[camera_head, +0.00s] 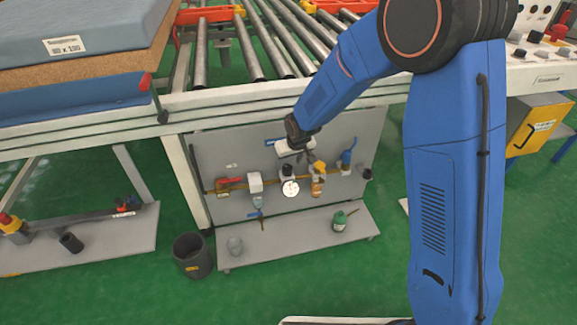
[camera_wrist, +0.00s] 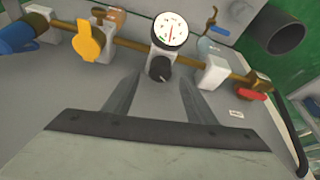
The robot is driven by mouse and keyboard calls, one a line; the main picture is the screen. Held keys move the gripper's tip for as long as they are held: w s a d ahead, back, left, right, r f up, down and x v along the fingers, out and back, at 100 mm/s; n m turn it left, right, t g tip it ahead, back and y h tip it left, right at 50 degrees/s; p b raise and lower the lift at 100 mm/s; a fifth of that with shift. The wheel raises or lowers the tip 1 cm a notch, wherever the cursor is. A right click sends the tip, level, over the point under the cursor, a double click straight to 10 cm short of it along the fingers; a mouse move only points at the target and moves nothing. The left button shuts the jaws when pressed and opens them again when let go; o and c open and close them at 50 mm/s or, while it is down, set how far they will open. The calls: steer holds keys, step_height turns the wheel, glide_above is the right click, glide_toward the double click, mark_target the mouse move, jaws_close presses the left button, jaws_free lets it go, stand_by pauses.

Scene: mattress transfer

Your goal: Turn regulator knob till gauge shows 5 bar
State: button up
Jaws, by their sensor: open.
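The regulator knob (camera_wrist: 160,69) is a black round knob directly below the gauge in the wrist view. In the head view the dark knob (camera_head: 287,171) sits just above the gauge. The round white gauge (camera_wrist: 171,29) has a red needle; its numbers are too small to read. It also shows in the head view (camera_head: 290,188). My gripper (camera_wrist: 161,88) is open, its two grey fingers on either side of the knob in the picture, with nothing held. I cannot tell if the fingertips reach around the knob. In the head view my gripper (camera_head: 297,148) is just above the knob.
A brass pipe (camera_wrist: 130,43) crosses the grey panel. A yellow handle (camera_wrist: 89,41) and a red valve handle (camera_wrist: 252,96) flank the regulator. The conveyor frame (camera_head: 250,95) is above; a dark bin (camera_head: 192,257) stands below.

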steer(key=v, duration=1.3)
steer(key=shift+r, duration=0.25)
steer(key=s+d+r+m+h, duration=0.1)
steer(key=s+d+r, duration=0.5)
steer(key=d, duration=0.3)
steer(key=s+d+r+m, duration=0.1)
steer(key=s+d+r, duration=0.45)
steer(key=d, duration=0.35)
steer(key=s+d+m, duration=0.1)
steer(key=s+d, duration=0.3)
steer(key=s, duration=0.3)
steer(key=s+d+m, duration=0.1)
steer(key=s+d, duration=0.2)
steer(key=s, duration=0.5)
steer(key=s+d+m+h, duration=0.1)
steer(key=s+d, duration=0.3)
steer(key=s, duration=0.3)
steer(key=shift+s+d+r+t, duration=0.25)
steer(key=shift+d+r+t, duration=0.1)
steer(key=shift+r, duration=0.1)
